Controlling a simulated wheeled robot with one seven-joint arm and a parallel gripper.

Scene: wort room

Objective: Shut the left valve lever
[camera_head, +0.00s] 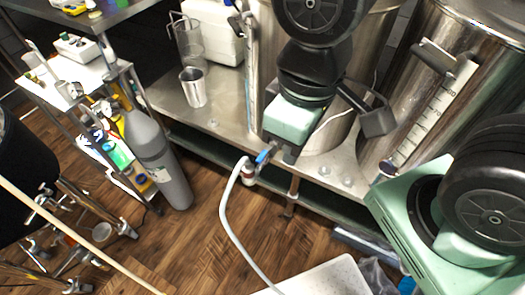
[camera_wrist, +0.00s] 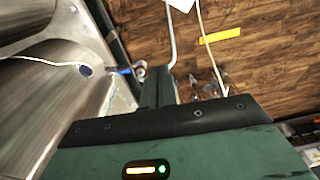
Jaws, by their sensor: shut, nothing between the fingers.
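The valve with a small blue lever (camera_head: 264,157) sits low at the front of the steel bench, below the left tank. A pale hose (camera_head: 228,215) runs down from its white-and-red fitting (camera_head: 248,173). The blue lever also shows in the wrist view (camera_wrist: 124,71), just left of the dark fingers. My gripper (camera_head: 282,155) is shut and empty, close to the right of the lever. I cannot tell whether it touches the lever. My gripper's fingers point up and away in the wrist view (camera_wrist: 158,84). No second valve lever is clearly visible; my arm covers part of the left tank.
Steel tanks (camera_head: 405,130) stand on the bench, with a metal cup (camera_head: 193,88) to the left. A grey gas cylinder (camera_head: 158,160) and a cluttered cart stand at left. A white surface (camera_head: 325,280) is at the bottom. Wooden floor (camera_head: 190,235) is open in front of the bench.

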